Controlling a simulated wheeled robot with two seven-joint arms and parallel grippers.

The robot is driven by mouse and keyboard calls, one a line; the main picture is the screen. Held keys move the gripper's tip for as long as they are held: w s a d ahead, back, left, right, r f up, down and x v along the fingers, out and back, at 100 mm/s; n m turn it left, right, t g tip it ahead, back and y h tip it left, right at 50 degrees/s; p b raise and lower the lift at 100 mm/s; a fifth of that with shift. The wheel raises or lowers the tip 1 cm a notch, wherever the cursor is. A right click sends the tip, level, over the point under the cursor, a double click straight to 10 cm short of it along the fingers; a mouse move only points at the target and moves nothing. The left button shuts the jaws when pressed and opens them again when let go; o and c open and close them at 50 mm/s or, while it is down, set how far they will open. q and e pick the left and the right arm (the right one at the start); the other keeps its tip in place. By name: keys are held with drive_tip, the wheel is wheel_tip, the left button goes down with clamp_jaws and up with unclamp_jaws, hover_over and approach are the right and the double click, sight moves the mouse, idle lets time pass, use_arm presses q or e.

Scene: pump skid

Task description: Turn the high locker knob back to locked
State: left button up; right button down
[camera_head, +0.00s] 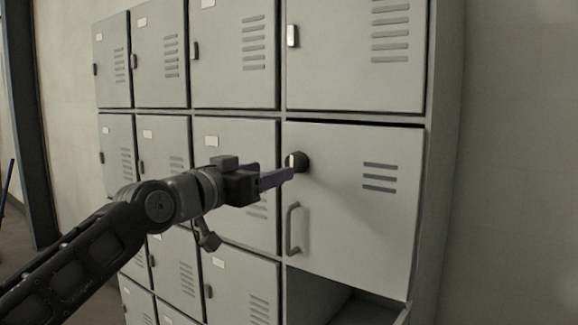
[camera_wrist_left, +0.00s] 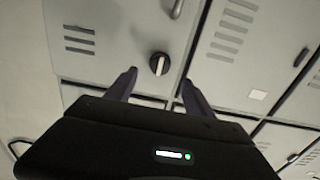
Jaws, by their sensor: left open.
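The locker knob (camera_head: 299,162) is a dark round knob with a pale bar across it, on the large locker door (camera_head: 345,215) in the second row. In the left wrist view the knob (camera_wrist_left: 159,64) sits ahead of and between my two fingers, with its bar close to upright in that picture. My left gripper (camera_head: 278,177) is open at the left of the knob, its fingertips close to it. In the left wrist view the open fingers of the gripper (camera_wrist_left: 159,80) appear apart from the knob. My right gripper is not in view.
A grey pull handle (camera_head: 292,229) stands out from the door below the knob. An open dark compartment (camera_head: 325,300) lies under the door. Other closed lockers with small latches (camera_head: 235,55) surround it. A bare wall (camera_head: 520,160) is at the right.

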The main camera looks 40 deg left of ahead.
sight(292, 165)
use_arm(q)
drive_tip(key=w+p, duration=0.3)
drive_tip(key=w, duration=0.3)
drive_tip(key=shift+w+r, duration=0.1)
drive_tip(key=shift+w, duration=0.3)
drive_tip(key=shift+w+a, duration=0.1)
drive_tip(key=shift+w, duration=0.25)
drive_tip(key=shift+c, duration=0.3)
clamp_jaws()
